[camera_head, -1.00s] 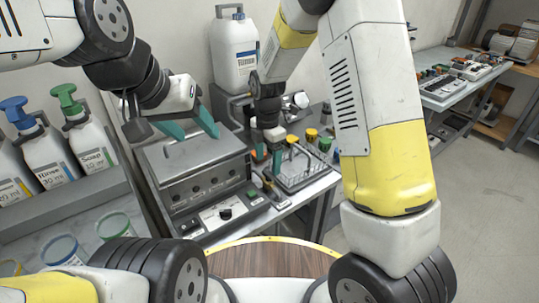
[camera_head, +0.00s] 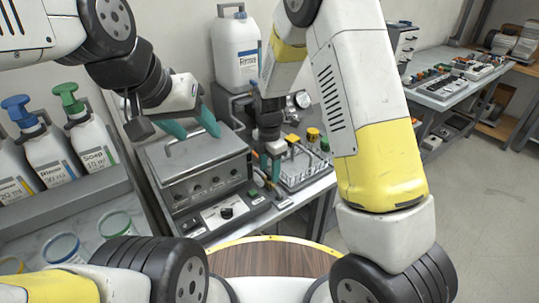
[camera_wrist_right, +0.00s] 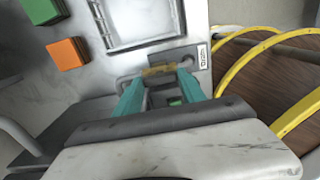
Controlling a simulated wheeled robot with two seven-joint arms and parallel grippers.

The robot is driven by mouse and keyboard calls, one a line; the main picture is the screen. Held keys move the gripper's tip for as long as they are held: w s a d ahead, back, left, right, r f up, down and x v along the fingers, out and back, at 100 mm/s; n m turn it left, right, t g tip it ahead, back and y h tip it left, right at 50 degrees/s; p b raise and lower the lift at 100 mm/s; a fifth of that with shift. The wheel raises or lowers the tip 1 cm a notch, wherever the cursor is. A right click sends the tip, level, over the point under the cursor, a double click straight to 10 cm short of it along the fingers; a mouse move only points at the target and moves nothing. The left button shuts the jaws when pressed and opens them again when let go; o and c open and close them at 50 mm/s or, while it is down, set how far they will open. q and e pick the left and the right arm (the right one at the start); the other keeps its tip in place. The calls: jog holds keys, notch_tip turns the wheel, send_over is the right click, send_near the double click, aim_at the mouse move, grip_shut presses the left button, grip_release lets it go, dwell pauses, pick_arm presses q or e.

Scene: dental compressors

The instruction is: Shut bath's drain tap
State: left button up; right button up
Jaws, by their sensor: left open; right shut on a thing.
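The bath (camera_head: 205,180) is a grey metal box with a lidded top and a row of round marks on its front. My left gripper (camera_head: 190,126) is open and empty above its lid. My right gripper (camera_head: 270,166) is low beside the bath's right side. In the right wrist view my right gripper (camera_wrist_right: 160,82) has its teal fingers closed around the ends of a small yellowish bar, which looks like the drain tap's handle (camera_wrist_right: 160,70). A "Bath" label (camera_wrist_right: 203,57) is on the metal panel beside it. The tap's body is mostly hidden by the fingers.
A wire rack (camera_head: 300,172) with yellow- and green-capped items stands just right of my right gripper. A white rinse jug (camera_head: 236,52) stands behind. Pump bottles (camera_head: 90,140) line the left shelf. A round wooden top (camera_head: 270,258) is in front.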

jog(key=shift+m, duration=0.4)
jog(key=m, duration=0.8)
jog(key=shift+m, duration=0.3)
jog(key=m, duration=0.4)
jog(key=shift+m, duration=2.2)
jog(key=shift+w, duration=0.1)
jog(key=o, duration=1.4)
jog(key=shift+c, duration=0.2)
